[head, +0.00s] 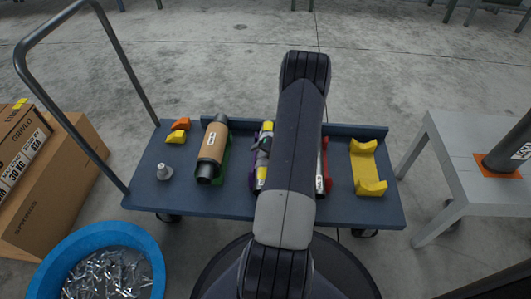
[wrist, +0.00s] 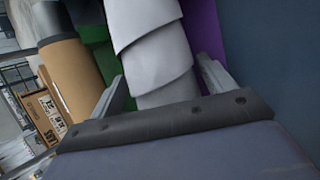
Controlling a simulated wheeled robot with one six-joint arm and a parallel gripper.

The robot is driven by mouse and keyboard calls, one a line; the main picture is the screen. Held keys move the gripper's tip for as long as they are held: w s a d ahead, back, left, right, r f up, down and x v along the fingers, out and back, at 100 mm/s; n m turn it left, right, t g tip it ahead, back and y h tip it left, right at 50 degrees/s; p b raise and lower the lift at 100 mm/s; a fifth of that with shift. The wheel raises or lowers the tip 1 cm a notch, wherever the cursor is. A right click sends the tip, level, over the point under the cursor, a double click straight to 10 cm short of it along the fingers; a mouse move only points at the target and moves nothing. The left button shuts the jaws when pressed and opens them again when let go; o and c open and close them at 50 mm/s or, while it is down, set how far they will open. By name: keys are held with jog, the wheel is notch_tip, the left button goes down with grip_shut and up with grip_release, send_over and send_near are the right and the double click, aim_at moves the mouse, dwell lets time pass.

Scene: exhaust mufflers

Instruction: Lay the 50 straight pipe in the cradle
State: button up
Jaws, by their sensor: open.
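On the white table at right, a dark grey pipe (head: 508,150) with a white label leans on an orange pad; it is cut off by the frame edge and its label is not fully readable. An empty yellow cradle (head: 364,168) lies on the blue cart's right side. In the wrist view my gripper (wrist: 165,82) is open, its fingers on either side of a pale ringed pipe section (wrist: 155,45). A purple support (wrist: 207,40) shows beside it. In the head view my arm hides most of the gripper and that part, leaving yellow-and-grey pieces (head: 264,155) showing.
A tan muffler (head: 212,148) lies in a green cradle (head: 226,165) on the cart (head: 145,195). A labelled pipe in a red cradle (head: 327,172) is partly behind my arm. Small orange (head: 181,124) and yellow (head: 176,137) blocks and a metal piece (head: 164,172) lie at left.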

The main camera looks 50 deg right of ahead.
jog(key=p+v, duration=0.4)
jog(key=v, duration=0.7)
jog(key=shift+w+f, duration=0.1)
jog(key=shift+f, duration=0.05)
jog(key=b+x, duration=0.4)
jog(key=x, duration=0.6)
jog(key=shift+w+f, duration=0.25)
jog(key=shift+f, duration=0.05)
jog(key=shift+r, duration=0.2)
